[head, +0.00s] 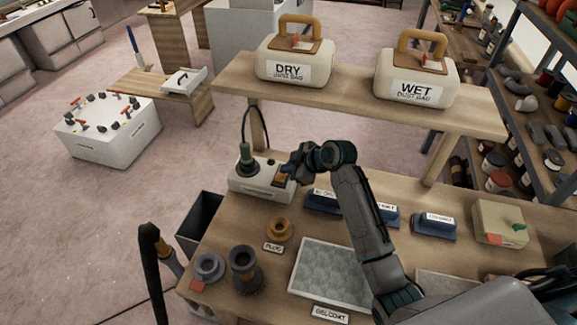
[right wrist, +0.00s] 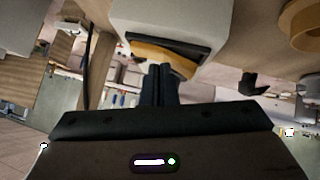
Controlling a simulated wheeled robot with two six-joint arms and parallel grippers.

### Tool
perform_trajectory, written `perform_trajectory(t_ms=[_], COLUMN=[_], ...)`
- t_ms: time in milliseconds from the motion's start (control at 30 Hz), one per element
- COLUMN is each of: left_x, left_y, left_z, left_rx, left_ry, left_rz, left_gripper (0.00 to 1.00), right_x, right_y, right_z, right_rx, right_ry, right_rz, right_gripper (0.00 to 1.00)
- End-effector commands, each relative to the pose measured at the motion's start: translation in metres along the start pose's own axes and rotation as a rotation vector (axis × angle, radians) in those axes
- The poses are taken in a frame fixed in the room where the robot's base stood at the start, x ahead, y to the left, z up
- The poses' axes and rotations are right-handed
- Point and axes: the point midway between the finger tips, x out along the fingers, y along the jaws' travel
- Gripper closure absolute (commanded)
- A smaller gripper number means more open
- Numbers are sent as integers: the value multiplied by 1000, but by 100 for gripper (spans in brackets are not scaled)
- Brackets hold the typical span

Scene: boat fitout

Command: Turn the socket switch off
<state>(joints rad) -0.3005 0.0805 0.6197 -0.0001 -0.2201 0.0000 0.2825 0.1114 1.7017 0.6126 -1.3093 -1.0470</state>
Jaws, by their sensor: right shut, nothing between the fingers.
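The socket box (head: 250,190) is a white block at the back left of the workbench, with a dark green plug and cable standing in its top. Its switch (right wrist: 165,55) is an orange and black rocker, seen close up in the right wrist view; in the head view it is partly covered by my gripper. My right gripper (head: 288,171) is shut and empty at the switch end of the box. In the right wrist view its fingertips (right wrist: 160,72) are right at the orange rocker; I cannot tell whether they touch it.
A shelf (head: 350,92) with the DRY bag (head: 294,60) and WET bag (head: 415,78) overhangs the bench's back. Blue labelled trays (head: 434,227), a grey panel (head: 325,270), an orange ring (head: 279,229) and dark fittings (head: 244,268) occupy the bench.

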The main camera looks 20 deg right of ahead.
Motion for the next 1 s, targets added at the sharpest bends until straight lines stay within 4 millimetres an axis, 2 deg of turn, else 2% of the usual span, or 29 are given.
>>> perform_trajectory(t_ms=[133, 267, 500, 700, 1000], left_x=[2, 8, 23, 30, 31], left_y=[0, 1, 2, 3, 3], left_z=[0, 0, 2, 2, 2], left_rx=[0, 0, 0, 0, 0], left_ry=[0, 0, 1, 1, 1], left_rz=[0, 0, 0, 0, 0], left_gripper=[50, 50, 50, 50, 50], right_x=[-3, -17, -66, -97, -108], right_y=[0, 1, 0, 0, 0], right_z=[1, 2, 3, 2, 0], right_rx=[-1, -3, -5, -3, 0], right_ry=[-1, -1, -2, -2, 0], right_rz=[1, 4, 5, 3, 0], right_gripper=[100, 100, 100, 100, 100])
